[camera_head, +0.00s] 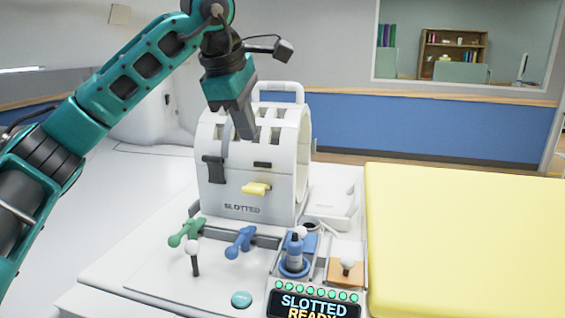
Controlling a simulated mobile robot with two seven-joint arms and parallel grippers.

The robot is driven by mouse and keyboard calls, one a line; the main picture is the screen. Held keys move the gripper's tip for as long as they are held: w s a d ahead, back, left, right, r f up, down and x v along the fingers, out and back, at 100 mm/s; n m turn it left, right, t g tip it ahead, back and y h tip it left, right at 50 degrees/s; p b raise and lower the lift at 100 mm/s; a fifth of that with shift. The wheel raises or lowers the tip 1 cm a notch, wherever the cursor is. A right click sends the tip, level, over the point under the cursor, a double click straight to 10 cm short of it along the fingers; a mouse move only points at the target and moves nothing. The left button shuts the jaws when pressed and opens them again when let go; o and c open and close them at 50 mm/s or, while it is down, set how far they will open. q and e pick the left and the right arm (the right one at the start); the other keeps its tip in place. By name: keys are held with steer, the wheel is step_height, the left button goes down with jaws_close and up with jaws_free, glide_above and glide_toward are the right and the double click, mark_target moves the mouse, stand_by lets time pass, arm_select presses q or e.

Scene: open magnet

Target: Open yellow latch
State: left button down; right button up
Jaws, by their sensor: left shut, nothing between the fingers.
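The yellow latch (256,188) is a small handle on the front face of a white ring-shaped housing (233,206) marked "SLOTTED". It sits roughly level, with its wider end to the right. My left gripper (246,136) points down at the upper front of the housing, above and slightly left of the latch and apart from it. The left gripper is shut and empty. Its tips overlap the slotted top of the housing in the picture, and I cannot tell whether they touch it. My right gripper is not in view.
A dark latch (213,170) is left of the yellow one. A yellow padded bed (470,240) fills the right.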

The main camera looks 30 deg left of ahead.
arm_select(q)
steer(key=a+y, duration=0.1)
steer(key=a, duration=0.1)
steer(key=b, duration=0.1)
glide_toward(253, 188)
steer(key=x, duration=0.5)
steer(key=shift+f, duration=0.15)
steer(key=shift+x, duration=0.85)
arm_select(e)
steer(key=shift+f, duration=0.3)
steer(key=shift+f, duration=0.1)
